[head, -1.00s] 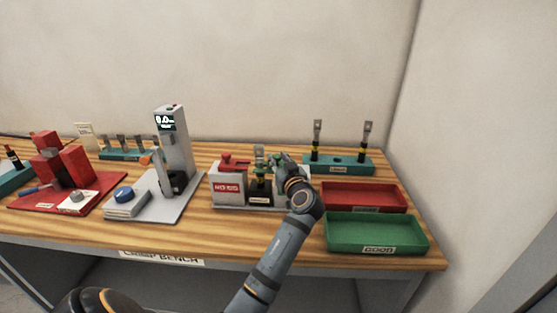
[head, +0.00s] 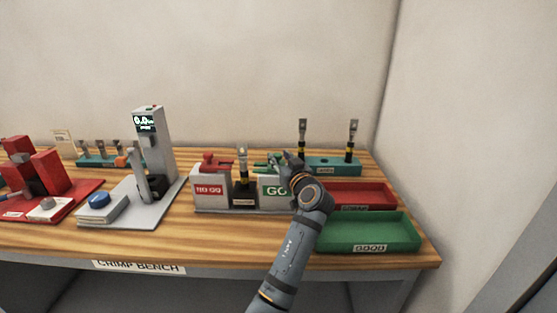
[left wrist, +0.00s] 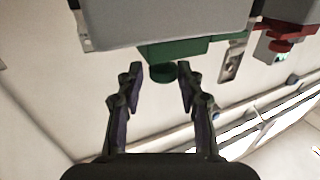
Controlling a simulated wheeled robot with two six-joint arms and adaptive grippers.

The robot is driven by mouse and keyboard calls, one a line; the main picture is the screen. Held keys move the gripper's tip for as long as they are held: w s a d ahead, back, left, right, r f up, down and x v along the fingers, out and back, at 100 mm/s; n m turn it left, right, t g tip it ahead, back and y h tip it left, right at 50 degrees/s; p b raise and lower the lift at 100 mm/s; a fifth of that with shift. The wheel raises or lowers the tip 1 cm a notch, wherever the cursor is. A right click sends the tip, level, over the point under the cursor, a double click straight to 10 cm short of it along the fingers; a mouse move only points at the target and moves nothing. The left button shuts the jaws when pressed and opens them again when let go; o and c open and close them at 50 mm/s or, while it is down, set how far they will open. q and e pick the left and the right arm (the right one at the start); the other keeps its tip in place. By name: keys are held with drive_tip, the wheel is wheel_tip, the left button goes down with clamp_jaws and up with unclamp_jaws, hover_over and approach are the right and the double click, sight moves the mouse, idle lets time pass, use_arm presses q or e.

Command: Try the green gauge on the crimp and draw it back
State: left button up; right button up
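The green gauge (head: 262,161) rests at the top of the grey GO block (head: 274,190); it also shows in the left wrist view (left wrist: 180,50). The crimp, a metal lug on a dark body (head: 242,162), stands upright in the holder between the GO and NO GO blocks, clear of the green gauge. Its lug also shows in the left wrist view (left wrist: 234,60). My left gripper (left wrist: 160,69) is open, its fingers on either side of the gauge's round green knob (left wrist: 163,73), with gaps showing. In the head view my left gripper (head: 282,162) partly hides the gauge. My right gripper is not in view.
The red gauge (head: 215,160) sits on the NO GO block (head: 210,190). A red tray (head: 375,195) and a green GOOD tray (head: 385,230) lie to the right. A teal rack (head: 335,165) with terminals stands behind. A grey tester (head: 150,150) stands left.

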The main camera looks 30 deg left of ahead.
use_arm(q)
drive_tip(key=shift+w+f, duration=0.1)
drive_tip(key=shift+r, duration=0.2)
wheel_tip(320, 180, up, 10)
drive_tip(key=shift+f, duration=0.15)
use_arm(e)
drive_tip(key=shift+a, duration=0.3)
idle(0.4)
